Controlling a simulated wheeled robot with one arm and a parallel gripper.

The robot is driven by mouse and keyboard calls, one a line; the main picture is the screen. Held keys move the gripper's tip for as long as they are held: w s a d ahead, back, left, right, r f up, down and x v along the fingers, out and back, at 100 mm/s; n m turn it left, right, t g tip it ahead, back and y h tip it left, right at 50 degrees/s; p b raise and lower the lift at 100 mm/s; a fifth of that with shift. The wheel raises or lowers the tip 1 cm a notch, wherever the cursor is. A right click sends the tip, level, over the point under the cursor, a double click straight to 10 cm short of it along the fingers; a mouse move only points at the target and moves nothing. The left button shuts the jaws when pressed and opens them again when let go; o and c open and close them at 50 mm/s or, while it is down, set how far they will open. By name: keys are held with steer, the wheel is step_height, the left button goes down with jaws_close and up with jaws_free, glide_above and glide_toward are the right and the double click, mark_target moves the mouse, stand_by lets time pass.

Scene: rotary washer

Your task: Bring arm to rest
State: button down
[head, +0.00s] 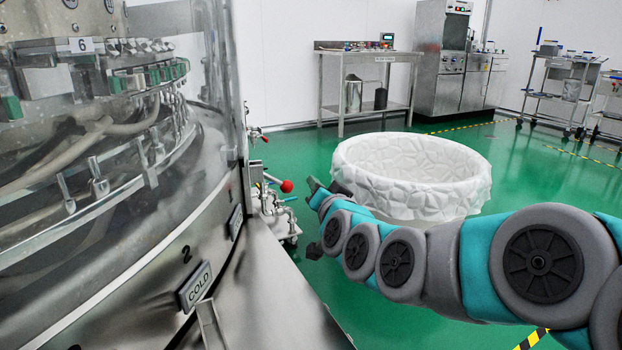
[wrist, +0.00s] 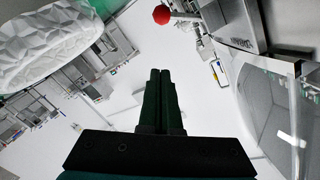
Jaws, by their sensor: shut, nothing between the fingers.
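My arm reaches in from the right of the head view, extended toward the washer. A red ball knob (head: 286,186) on a lever sits just left of the gripper in the head view. The knob also shows in the wrist view (wrist: 161,14), beyond the fingertips; whether it touches the gripper I cannot tell.
The steel rotary washer (head: 110,200) fills the left side. A large white basin (head: 455,200) stands on the green floor (head: 545,190) behind my arm. A steel table (head: 335,107), a steel cabinet (head: 440,85) and a trolley (head: 555,90) stand at the back.

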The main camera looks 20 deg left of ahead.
steer(key=shift+s+d, duration=0.25)
steer(key=shift+s, duration=0.1)
stand_by(0.3)
steer(key=s+d+f+n+g+h+p, duration=0.1)
steer(key=s+d+f+g+h+p, duration=0.15)
steer(key=s+d, duration=0.4)
steer(key=s+d+f+g+h+p, duration=0.2)
steer(key=s+d+f+g, duration=0.15)
steer(key=d, duration=0.65)
steer(key=s+d+f+n+g+h+p, duration=0.1)
steer(key=s+d+f+g+h+p, duration=0.2)
steer(key=d, duration=0.5)
steer(key=s+d+f+m+g+h+p, duration=0.1)
steer(key=s+d+g, duration=0.2)
steer(key=s+d, duration=0.4)
steer(key=s+d+m+g+h+p, duration=0.1)
steer(key=s+d, duration=0.7)
steer(key=s, duration=0.8)
steer(key=shift+d+f+g+h+p, duration=0.3)
steer(key=shift+g+h, duration=0.35)
steer(key=shift+g, duration=0.45)
